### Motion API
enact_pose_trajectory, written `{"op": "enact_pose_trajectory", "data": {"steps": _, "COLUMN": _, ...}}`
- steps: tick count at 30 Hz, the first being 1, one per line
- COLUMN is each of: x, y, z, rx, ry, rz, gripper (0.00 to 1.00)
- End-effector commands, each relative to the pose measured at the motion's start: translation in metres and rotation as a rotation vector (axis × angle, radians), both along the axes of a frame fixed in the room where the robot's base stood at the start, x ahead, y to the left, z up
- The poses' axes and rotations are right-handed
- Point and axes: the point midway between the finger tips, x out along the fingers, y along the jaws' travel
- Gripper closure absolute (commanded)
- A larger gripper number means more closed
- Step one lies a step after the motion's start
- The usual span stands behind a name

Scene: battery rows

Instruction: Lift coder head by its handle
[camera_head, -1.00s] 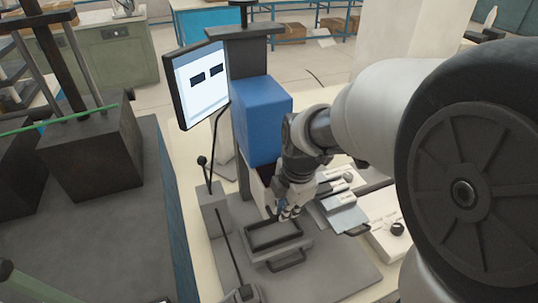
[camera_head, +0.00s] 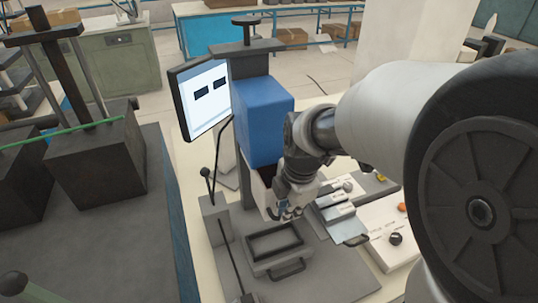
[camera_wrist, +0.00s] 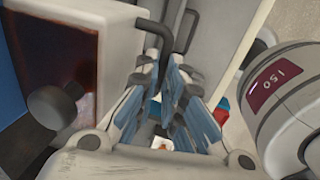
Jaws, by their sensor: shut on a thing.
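The coder head is a blue box (camera_head: 263,122) with a pale lower housing (camera_head: 262,190) on a dark upright post. In the wrist view its pale housing (camera_wrist: 117,35) fills the upper left, with a dark reddish panel and a black knob. A dark bent handle (camera_wrist: 152,27) sticks out from it. My gripper (camera_head: 286,212) is at the front of the housing, above the base plate. In the wrist view my gripper (camera_wrist: 163,62) is shut on the handle, which passes between the blue-padded fingertips. In the head view my wrist and fingers hide the handle.
A grey tray (camera_head: 250,256) with a front handle lies on the base plate below the head. A screen (camera_head: 206,95) and a thin lever (camera_head: 206,172) stand left. Pale blocks (camera_head: 340,212) and a white box with buttons (camera_head: 380,256) stand right.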

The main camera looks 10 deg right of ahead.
Motion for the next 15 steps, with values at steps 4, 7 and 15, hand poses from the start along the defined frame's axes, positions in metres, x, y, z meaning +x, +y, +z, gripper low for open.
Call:
{"op": "enact_pose_trajectory", "data": {"steps": 4, "x": 0.0001, "y": -0.0002, "z": -0.0018, "rx": -0.001, "ry": 0.0, "rz": 0.0, "gripper": 1.0}}
{"op": "enact_pose_trajectory", "data": {"steps": 7, "x": -0.0001, "y": -0.0001, "z": -0.0022, "rx": 0.0, "ry": 0.001, "rz": 0.0, "gripper": 0.84}}
{"op": "enact_pose_trajectory", "data": {"steps": 15, "x": -0.0001, "y": -0.0001, "z": -0.0022, "rx": 0.0, "ry": 0.001, "rz": 0.0, "gripper": 0.7}}
